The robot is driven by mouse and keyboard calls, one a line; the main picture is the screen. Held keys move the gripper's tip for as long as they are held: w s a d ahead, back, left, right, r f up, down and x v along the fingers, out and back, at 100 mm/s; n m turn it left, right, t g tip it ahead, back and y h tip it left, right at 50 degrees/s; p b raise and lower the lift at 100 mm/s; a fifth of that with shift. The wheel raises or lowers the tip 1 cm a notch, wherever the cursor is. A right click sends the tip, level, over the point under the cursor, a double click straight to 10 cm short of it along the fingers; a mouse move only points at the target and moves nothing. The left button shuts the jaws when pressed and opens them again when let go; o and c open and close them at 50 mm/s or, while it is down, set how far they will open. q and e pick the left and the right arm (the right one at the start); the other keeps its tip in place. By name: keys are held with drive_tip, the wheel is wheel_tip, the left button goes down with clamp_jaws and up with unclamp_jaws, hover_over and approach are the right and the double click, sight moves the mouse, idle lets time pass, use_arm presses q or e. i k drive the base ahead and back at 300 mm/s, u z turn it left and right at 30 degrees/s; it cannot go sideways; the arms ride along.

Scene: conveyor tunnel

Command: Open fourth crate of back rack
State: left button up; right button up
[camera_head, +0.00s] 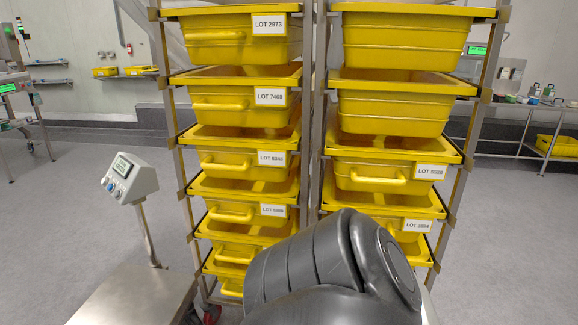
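A tall metal rack holds two columns of yellow crates with rims resting on side rails. In the left column, labelled crates show LOT 2973 (215,42), LOT 7460 (222,104), a third (222,161) and a fourth (230,213), with more below. In the right column, the upper two crates (400,45) (390,112) show no labels; the third (375,178) and fourth (335,198) have white labels. All crates sit in their slots. I cannot tell which column is the back rack. My dark arm covers the lower right column. Neither gripper is in view.
A floor scale with a grey display head (130,178) and flat platform (135,300) stands at the front left. A bench (525,107) with small items is at the right.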

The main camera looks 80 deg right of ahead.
sight(384, 164)
drive_tip(key=z, duration=3.8)
drive_tip(key=i, duration=0.7)
drive_tip(key=u, duration=0.95)
